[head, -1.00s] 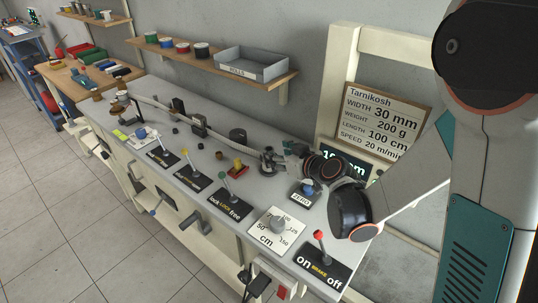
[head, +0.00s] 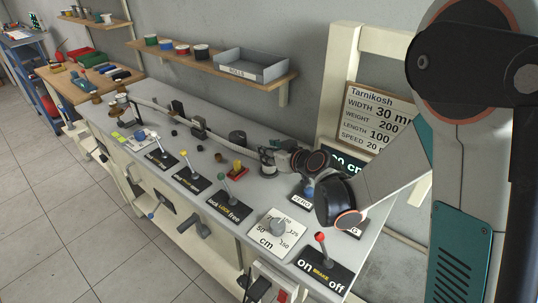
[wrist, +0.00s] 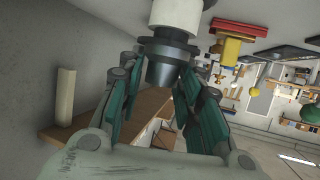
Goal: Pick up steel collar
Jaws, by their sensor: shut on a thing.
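The steel collar (wrist: 165,62) shows in the wrist view as a dark stepped ring between my fingers, below a pale round tube end (wrist: 176,13). My gripper (wrist: 160,80) has its teal fingers closed around the collar from both sides. In the head view my gripper (head: 277,155) is at the right end of the long pale hose on the bench, beside a small round metal fitting (head: 267,167). The fingertips are small there and partly hidden by my wrist, so the contact is unclear in that view.
The grey bench (head: 222,160) carries several levers on black plates and a cm dial (head: 277,227). A red base with a yellow piece (head: 237,170) stands left of my gripper. A shelf with a grey tray (head: 252,65) and a sign (head: 375,115) are behind.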

